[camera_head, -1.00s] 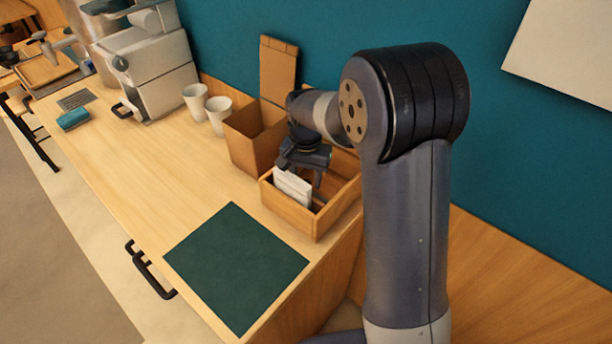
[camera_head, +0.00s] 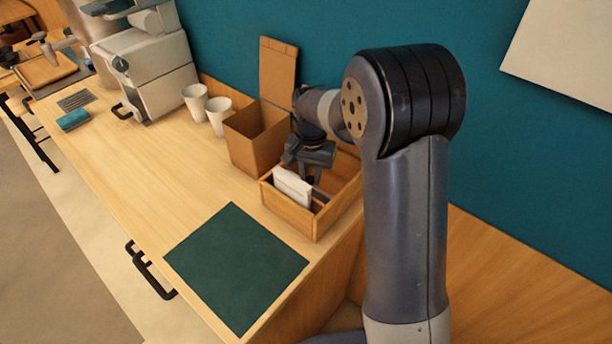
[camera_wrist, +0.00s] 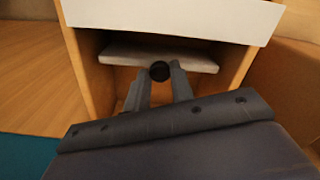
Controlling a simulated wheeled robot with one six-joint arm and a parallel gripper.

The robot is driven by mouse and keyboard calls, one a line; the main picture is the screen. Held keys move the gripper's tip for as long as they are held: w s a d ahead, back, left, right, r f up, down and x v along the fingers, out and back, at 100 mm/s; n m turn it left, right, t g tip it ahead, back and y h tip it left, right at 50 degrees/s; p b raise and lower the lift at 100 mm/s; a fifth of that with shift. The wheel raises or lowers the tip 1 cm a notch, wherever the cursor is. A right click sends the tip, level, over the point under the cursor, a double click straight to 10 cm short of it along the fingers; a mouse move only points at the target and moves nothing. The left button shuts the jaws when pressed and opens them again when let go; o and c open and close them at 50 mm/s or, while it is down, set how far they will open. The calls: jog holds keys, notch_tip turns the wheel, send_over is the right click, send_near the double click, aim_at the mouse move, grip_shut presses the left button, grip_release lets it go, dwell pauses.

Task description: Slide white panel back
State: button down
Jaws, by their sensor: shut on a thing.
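A white panel (camera_head: 292,187) stands slightly tilted in the front left part of an open wooden box (camera_head: 290,212). In the wrist view a broad white panel (camera_wrist: 175,15) crosses the top, and a second, narrower white slab (camera_wrist: 125,53) lies deeper inside the wooden walls. I cannot tell which of these is the panel seen from the head. My gripper (camera_head: 310,178) is over the box, behind the white panel. In the wrist view my gripper (camera_wrist: 160,76) is shut on a small dark round knob (camera_wrist: 160,70) at the slab's near edge. The fingertips are partly hidden in the head view.
A taller brown box (camera_head: 255,140) with a raised lid (camera_head: 278,68) stands right beside the wooden box. Two white cups (camera_head: 217,115) and a grey machine (camera_head: 150,70) are farther left. A dark green mat (camera_head: 236,265) lies in front, with bare counter to its left.

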jog(key=shift+w+d, duration=0.9)
jog(key=shift+w, duration=0.05)
jog(key=c, duration=1.2)
grip_release()
notch_tip(320, 180, up, 11)
jog(key=shift+b, duration=0.4)
jog(key=shift+f, duration=0.1)
